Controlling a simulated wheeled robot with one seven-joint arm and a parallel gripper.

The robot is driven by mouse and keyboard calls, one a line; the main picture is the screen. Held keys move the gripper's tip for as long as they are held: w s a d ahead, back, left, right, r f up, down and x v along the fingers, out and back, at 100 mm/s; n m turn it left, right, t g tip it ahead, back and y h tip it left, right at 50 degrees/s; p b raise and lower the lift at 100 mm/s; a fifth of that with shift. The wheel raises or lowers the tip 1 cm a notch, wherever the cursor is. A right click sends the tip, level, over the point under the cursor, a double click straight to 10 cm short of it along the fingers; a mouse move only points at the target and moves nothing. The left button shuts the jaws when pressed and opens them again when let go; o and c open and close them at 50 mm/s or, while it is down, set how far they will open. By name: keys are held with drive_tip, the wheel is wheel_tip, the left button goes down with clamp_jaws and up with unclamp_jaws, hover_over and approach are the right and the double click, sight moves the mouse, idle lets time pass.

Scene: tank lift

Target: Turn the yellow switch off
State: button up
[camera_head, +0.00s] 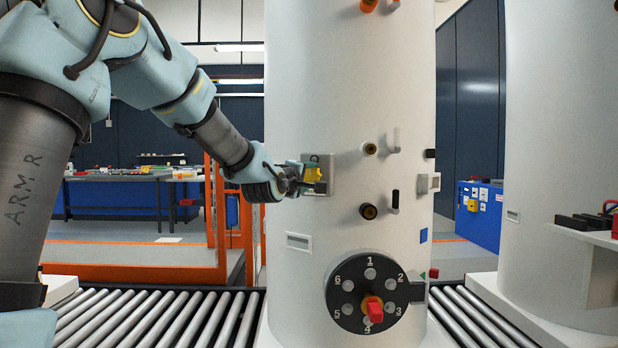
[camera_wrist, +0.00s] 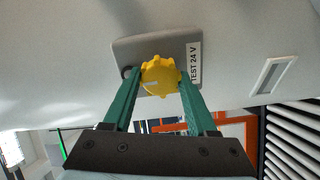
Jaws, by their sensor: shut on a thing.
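The yellow switch (camera_head: 313,174) is a scalloped knob on a grey plate (camera_head: 329,160) on the front of the white tank (camera_head: 340,110). It also shows in the wrist view as a yellow knob (camera_wrist: 161,76) with a pale mark on its face. The grey plate there carries a label reading "TEST 24 V" (camera_wrist: 194,62). My gripper (camera_head: 305,178) reaches the knob from the left. In the wrist view its two green fingers (camera_wrist: 156,86) stand on either side of the knob and are shut on it. The knob's sides are partly hidden by the fingers.
A black dial (camera_head: 345,307) with a red knob (camera_head: 374,308) sits low on the tank. Small dark knobs and pale levers stick out right of the switch. Roller conveyors (camera_head: 150,315) run in front. An orange rail frame (camera_head: 140,272) stands behind my arm. A second tank (camera_head: 560,140) stands right.

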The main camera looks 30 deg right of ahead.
drive_tip(key=o, duration=1.4)
drive_tip(key=shift+c, duration=0.2)
drive_tip(key=b+v, duration=0.1)
drive_tip(key=v, duration=0.9)
drive_tip(key=shift+s+a, duration=0.25)
drive_tip(key=shift+a, duration=0.05)
